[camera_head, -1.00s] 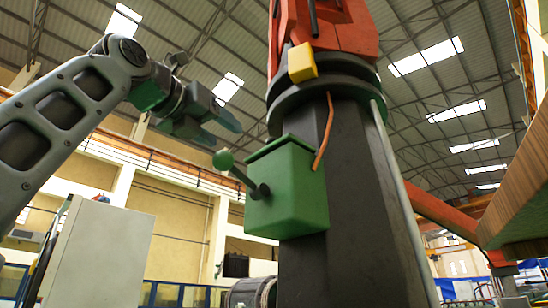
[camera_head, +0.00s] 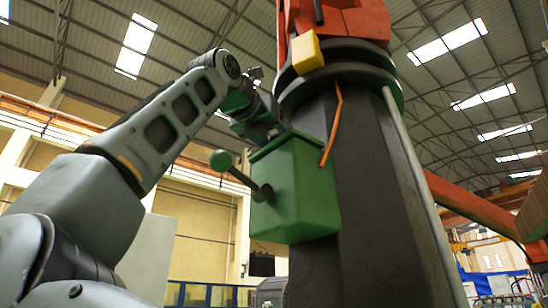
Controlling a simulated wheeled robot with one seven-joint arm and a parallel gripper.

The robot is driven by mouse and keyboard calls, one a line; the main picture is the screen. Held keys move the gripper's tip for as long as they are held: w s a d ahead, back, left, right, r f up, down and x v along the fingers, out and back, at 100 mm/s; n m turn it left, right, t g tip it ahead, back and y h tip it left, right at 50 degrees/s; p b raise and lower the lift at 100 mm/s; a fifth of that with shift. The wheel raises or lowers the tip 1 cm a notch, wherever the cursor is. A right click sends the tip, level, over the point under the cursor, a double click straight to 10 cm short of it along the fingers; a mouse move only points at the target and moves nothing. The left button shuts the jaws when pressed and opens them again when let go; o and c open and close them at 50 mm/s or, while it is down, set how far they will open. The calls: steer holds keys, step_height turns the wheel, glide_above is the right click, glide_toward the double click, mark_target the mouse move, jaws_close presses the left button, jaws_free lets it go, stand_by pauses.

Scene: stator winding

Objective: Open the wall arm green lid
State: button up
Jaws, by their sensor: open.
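The green box (camera_head: 294,203) is fixed to the side of a dark column, with a green lid (camera_head: 278,146) on its top that looks shut. A lever with a green ball knob (camera_head: 221,161) sticks out from the box's front left side. My gripper (camera_head: 284,122) is at the upper left edge of the lid, close to it. Its fingers are small and partly hidden behind my wrist and the lid, so I cannot tell whether they touch the lid. Nothing shows in its grasp.
The dark column (camera_head: 385,200) carries an orange robot arm base (camera_head: 350,20) with a yellow block (camera_head: 307,53). An orange cable (camera_head: 333,125) runs down to the box. A grey pipe (camera_head: 420,190) follows the column's right side. Open room lies left of the box.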

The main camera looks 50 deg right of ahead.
steer(key=shift+d, duration=0.35)
steer(key=shift+c, duration=0.4)
jaws_close()
